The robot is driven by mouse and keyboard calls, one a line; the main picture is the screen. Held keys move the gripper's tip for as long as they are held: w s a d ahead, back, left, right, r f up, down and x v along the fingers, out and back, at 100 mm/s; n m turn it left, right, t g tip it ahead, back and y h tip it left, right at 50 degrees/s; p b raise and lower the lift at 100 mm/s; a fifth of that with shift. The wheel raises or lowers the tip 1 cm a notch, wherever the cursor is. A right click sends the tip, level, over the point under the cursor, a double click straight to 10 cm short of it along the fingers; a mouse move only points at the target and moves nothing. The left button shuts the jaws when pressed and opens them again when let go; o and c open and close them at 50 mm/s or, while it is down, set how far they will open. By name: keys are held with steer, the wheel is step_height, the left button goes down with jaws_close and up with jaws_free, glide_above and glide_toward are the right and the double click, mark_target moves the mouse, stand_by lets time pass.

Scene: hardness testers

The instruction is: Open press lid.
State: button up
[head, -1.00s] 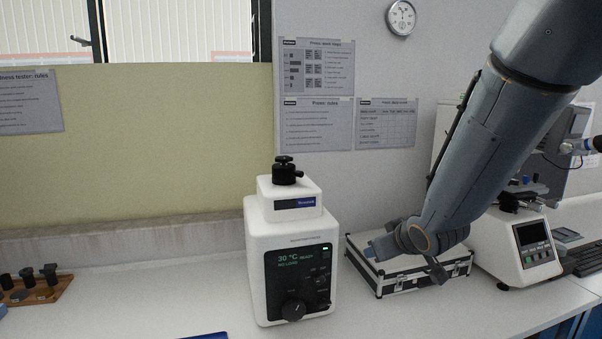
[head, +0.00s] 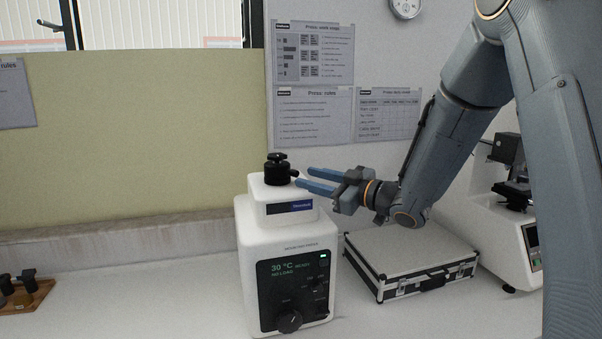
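The press (head: 287,255) is a white box-shaped machine with a black front panel, a green display reading 30 °C and a dark round dial. Its lid on top carries a black knob (head: 278,170) with a small side handle (head: 295,174) pointing right. The lid looks closed. My gripper (head: 303,178) is at the right of the knob, with its two blue fingers pointing left toward the side handle. The fingers are spread apart and hold nothing that I can see. I cannot tell whether a fingertip touches the handle.
A silver-edged case (head: 410,262) lies on the counter right of the press, below my arm. A white tester (head: 505,235) stands further right, partly hidden by my arm. A wooden holder (head: 28,297) with black pieces is at far left. The counter between is clear.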

mark_target(298, 175)
steer(key=shift+p+x, duration=0.55)
steer(key=shift+x, duration=1.55)
steer(key=shift+c, duration=0.6)
jaws_close()
